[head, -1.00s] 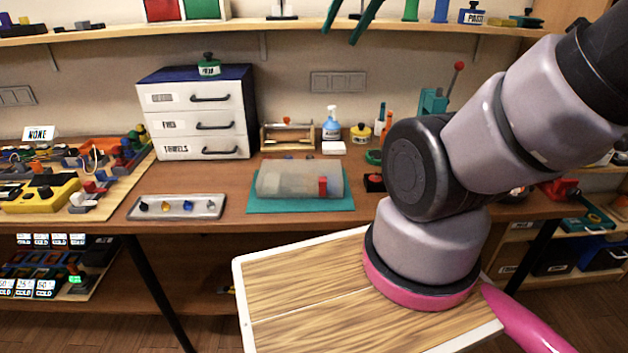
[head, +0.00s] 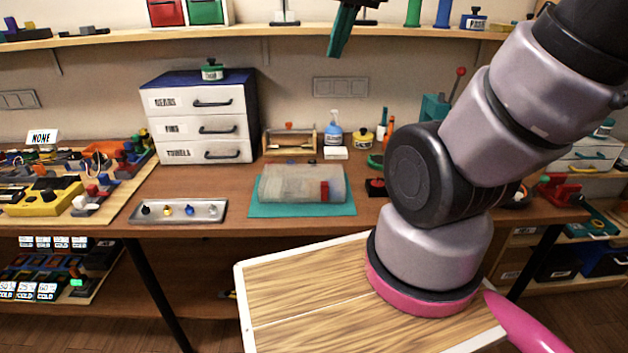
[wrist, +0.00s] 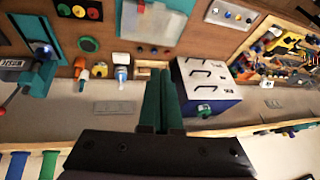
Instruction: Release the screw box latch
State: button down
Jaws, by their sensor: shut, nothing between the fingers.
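The screw box (head: 290,183) is a low translucent grey box on a teal mat (head: 262,210), in the middle of the workbench. Its red latch (head: 324,191) is at the right part of its front side. The box (wrist: 150,22) also shows upside down at the top of the wrist view, with a small red spot at its far edge. My gripper (head: 337,50) hangs high above and behind the box, in front of the shelf and wall. Its teal fingers (wrist: 161,75) are together and empty, well apart from the box.
A drawer cabinet (head: 200,118) stands to the left of the box. A metal tray (head: 178,211) with small knobs lies front left. A wooden rack, a spray bottle (head: 334,135) and jars stand behind. The wall shelf (head: 280,29) runs near my gripper.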

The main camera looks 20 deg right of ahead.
aim_at(318, 190)
jog(key=w+a+f+n+g+h, duration=0.1)
jog(key=w+a+f+n+g, duration=0.1)
jog(key=f, duration=0.6)
jog(key=w+a+f+n+g+h, duration=0.2)
jog(key=w+a+f+n, duration=0.2)
jog(key=w+f+n, duration=0.2)
jog(key=w+a+f+n+g+h, duration=0.2)
jog(key=w+f+n, duration=0.3)
jog(key=f+n, duration=0.3)
notch_tip(318, 190, down, 4)
jog(key=shift+a+g, duration=0.3)
jog(key=shift+a, duration=0.15)
jog(key=x, duration=1)
jog(key=shift+d, duration=0.2)
jog(key=shift+s+d+r, duration=0.1)
jog(key=shift+s+d, duration=0.1)
jog(key=shift+d, duration=0.4)
jog(key=shift+s+d, duration=0.2)
jog(key=shift+d, duration=0.45)
jog(key=shift+s+d, duration=0.2)
jog(key=shift+d, duration=0.4)
jog(key=shift+d, duration=0.1)
